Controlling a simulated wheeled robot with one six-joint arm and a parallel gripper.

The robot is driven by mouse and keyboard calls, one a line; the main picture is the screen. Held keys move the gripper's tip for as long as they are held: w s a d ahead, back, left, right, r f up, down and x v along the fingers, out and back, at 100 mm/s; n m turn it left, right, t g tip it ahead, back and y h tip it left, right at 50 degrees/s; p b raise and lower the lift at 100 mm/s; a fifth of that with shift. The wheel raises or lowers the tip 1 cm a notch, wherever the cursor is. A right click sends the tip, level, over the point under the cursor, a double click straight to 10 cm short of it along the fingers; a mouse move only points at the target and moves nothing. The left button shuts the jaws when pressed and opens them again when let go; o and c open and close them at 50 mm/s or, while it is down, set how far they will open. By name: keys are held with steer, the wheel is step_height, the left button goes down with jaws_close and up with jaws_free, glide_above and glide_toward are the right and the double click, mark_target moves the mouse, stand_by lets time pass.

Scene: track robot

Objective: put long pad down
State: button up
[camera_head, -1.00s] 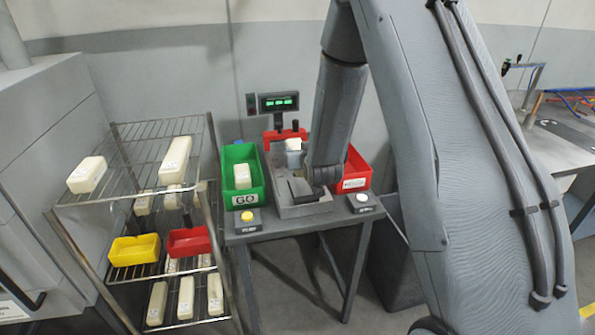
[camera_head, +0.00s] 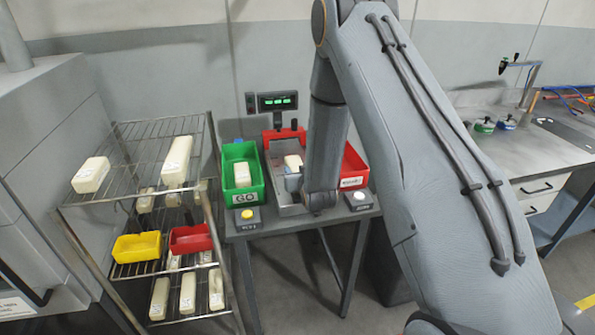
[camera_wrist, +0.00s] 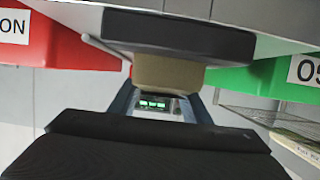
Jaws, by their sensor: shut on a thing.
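In the wrist view my gripper (camera_wrist: 168,88) is shut on a beige pad (camera_wrist: 168,72), with a dark finger above and below it. Only the pad's end shows, so its length is hidden. In the head view my arm's end is over the grey tray on the small table, and my fingers are mostly hidden behind the arm. A cream pad (camera_head: 293,161) shows at the grey tray (camera_head: 287,210), just left of my arm. I cannot tell whether it is the held one. Another cream pad (camera_head: 242,174) lies in the green bin (camera_head: 258,190).
A red bin (camera_head: 354,168) stands right of my arm. A lit display (camera_head: 278,102) stands behind the tray, and yellow (camera_head: 247,214) and white (camera_head: 359,195) buttons sit in front. The wire rack (camera_head: 128,150) at left holds several cream pads and small yellow and red bins.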

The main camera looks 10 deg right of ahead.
steer(key=o, duration=1.2)
steer(key=shift+s+f, duration=0.15)
steer(key=shift+f, duration=0.15)
steer(key=shift+c, duration=0.2)
steer(key=shift+o, duration=1.1)
steer(key=shift+r, duration=0.15)
steer(key=b+v, duration=0.3)
steer(key=v, duration=0.8)
steer(key=shift+s+r+b, duration=0.2)
steer(key=shift+s+b, duration=0.15)
steer(key=shift+b, duration=0.05)
steer(key=s+r+g, duration=0.2)
steer(key=s+g, duration=0.4)
steer(key=s, duration=0.6)
steer(key=s+r+g, duration=0.2)
steer(key=s+g, duration=0.4)
steer(key=s, duration=0.6)
steer(key=shift+s+r+g, duration=0.25)
steer(key=shift+r+g, duration=0.05)
steer(key=shift+r, duration=0.05)
steer(key=shift+f, duration=0.2)
